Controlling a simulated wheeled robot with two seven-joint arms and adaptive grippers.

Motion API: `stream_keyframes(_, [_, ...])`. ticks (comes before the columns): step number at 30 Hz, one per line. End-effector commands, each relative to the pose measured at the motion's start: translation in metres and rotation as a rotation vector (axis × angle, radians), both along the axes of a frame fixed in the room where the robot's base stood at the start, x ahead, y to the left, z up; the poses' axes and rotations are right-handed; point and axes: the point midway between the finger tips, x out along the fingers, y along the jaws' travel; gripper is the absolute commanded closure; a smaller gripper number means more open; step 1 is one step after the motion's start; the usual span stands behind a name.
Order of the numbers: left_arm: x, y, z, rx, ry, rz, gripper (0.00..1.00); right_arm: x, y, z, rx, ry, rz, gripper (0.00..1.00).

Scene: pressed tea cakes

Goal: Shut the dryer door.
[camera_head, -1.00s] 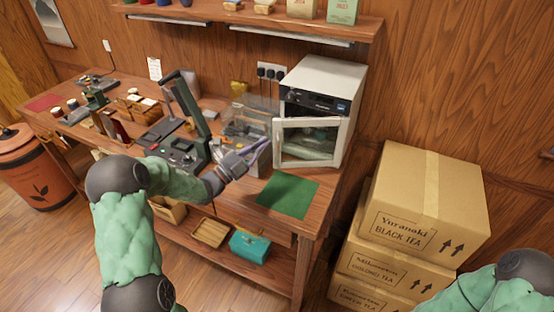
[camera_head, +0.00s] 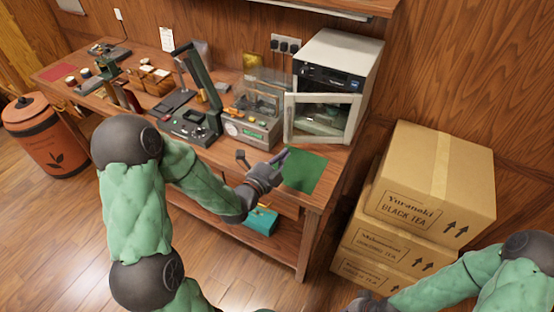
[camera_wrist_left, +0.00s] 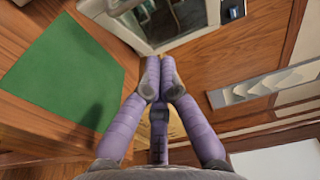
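The dryer (camera_head: 352,52) is a white box with a dark control panel at the right end of the workbench. Its white-framed glass door (camera_head: 288,125) stands open, swung out from the front, with a dark gap above it. My left gripper (camera_head: 287,154) is in front of and below the door, over the green mat, apart from the door. In the left wrist view its purple fingers (camera_wrist_left: 160,62) meet at the tips with nothing between them; the door frame (camera_wrist_left: 150,48) is just beyond. My right gripper (camera_head: 370,299) shows only partly at the bottom edge, its fingers unclear.
A green mat (camera_head: 305,172) lies on the bench before the dryer. A grey machine with a clear cover (camera_head: 255,125) and a lever press (camera_head: 200,120) stand to the left. Stacked cardboard boxes (camera_head: 430,185) stand on the floor at right. A teal box (camera_head: 262,222) is on the lower shelf.

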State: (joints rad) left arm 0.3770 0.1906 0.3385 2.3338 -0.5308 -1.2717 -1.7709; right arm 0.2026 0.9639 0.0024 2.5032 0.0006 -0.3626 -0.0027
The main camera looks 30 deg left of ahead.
Motion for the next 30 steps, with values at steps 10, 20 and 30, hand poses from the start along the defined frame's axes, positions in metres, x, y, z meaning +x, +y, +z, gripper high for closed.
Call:
stream_keyframes(10, [0.061,0.000,-0.001,-0.001,-0.002,0.001,1.00,0.000,0.000,-0.004,0.000,0.000,0.000,1.00])
stream_keyframes(20, [0.083,0.016,-0.001,-0.001,-0.001,0.000,1.00,0.000,0.000,-0.006,0.000,0.000,0.000,1.00])
stream_keyframes(30, [0.083,0.017,-0.001,-0.001,-0.001,0.000,1.00,0.000,0.000,-0.006,0.000,0.000,0.000,1.00])
